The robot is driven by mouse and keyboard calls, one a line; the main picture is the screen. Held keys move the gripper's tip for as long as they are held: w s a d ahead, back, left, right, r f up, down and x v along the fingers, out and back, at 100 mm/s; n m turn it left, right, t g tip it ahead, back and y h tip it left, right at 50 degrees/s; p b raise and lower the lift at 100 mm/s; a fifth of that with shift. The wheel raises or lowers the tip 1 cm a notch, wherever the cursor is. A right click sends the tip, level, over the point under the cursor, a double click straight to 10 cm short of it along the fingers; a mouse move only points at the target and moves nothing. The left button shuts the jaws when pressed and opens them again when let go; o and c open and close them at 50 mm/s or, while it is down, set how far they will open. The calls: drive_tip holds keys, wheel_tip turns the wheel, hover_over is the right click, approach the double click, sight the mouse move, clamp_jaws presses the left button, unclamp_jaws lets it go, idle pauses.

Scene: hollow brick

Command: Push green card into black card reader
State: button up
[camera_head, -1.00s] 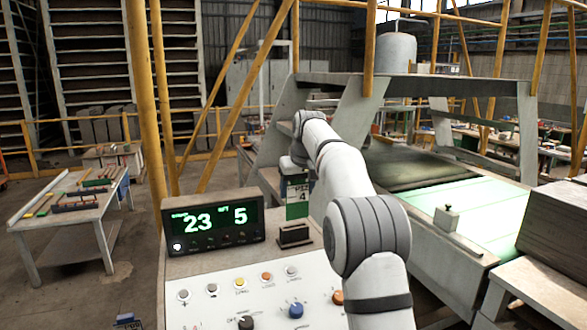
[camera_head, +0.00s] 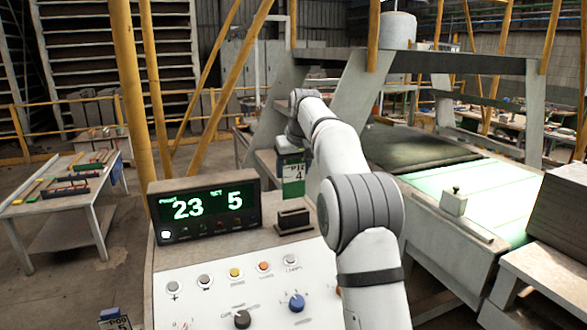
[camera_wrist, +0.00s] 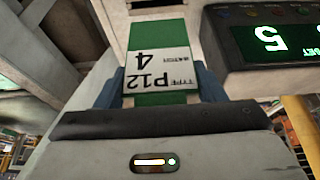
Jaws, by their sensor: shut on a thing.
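My gripper (camera_head: 290,152) is shut on the green card (camera_head: 292,174). The card hangs upright below the fingers, with its white label facing the head camera. In the wrist view the green card (camera_wrist: 160,70) shows its label, upside down, reading P12 and 4, between the blue-grey fingers. The black card reader (camera_head: 295,221) is a small block on the console, to the right of the display. The card's lower edge appears above and behind the reader in the head view, with a small gap.
A black display (camera_head: 203,210) reading 23 and 5 stands left of the reader. Buttons and knobs cover the white panel (camera_head: 215,300) in front. A conveyor with a green-lit bed (camera_head: 470,200) lies to the right. A side table (camera_head: 70,190) with coloured bars stands left.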

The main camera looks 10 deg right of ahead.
sight(294, 194)
wheel_tip(294, 194, down, 3)
drive_tip(key=shift+b, duration=1.25)
drive_tip(key=shift+r, duration=0.25)
drive_tip(key=shift+f, duration=0.15)
drive_tip(key=shift+s+f, duration=0.2)
drive_tip(key=shift+f, duration=0.05)
drive_tip(key=shift+f+b, duration=1.7)
drive_tip(key=shift+f, duration=1.1)
drive_tip(key=o, duration=1.1)
